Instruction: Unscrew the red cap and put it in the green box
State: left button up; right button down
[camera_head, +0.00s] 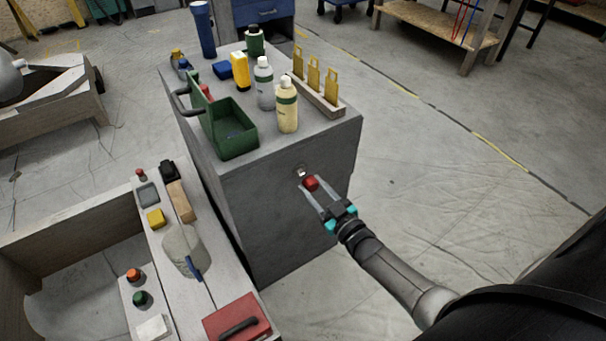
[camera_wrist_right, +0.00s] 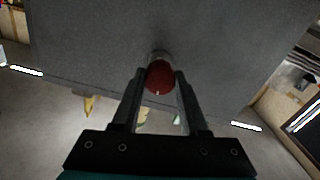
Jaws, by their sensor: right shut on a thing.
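The red cap (camera_head: 312,183) is a small round piece in front of the grey cabinet's front face. My right gripper (camera_head: 310,184) is shut on it, with one finger on each side; the cap also shows between the fingers in the right wrist view (camera_wrist_right: 160,77). A short metal stub (camera_head: 299,173) sticks out of the cabinet face just behind the cap. I cannot tell whether the cap still touches the stub. The green box (camera_head: 236,148) is an open tray with a handle on the cabinet top, at its front left. My left gripper is not in view.
The grey cabinet (camera_head: 270,215) also carries a white bottle (camera_head: 264,88), a yellowish bottle (camera_head: 287,108) and a wooden rack (camera_head: 318,100) with yellow tags. Floor to the right is clear.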

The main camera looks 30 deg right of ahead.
aim_at(314, 188)
jog(key=shift+s, duration=0.65)
jog(key=shift+s+p, duration=0.3)
jog(key=shift+p, duration=0.05)
jog(key=shift+s+d+p, duration=0.2)
jog(key=shift+s+p, duration=0.5)
jog(key=shift+s, duration=1.15)
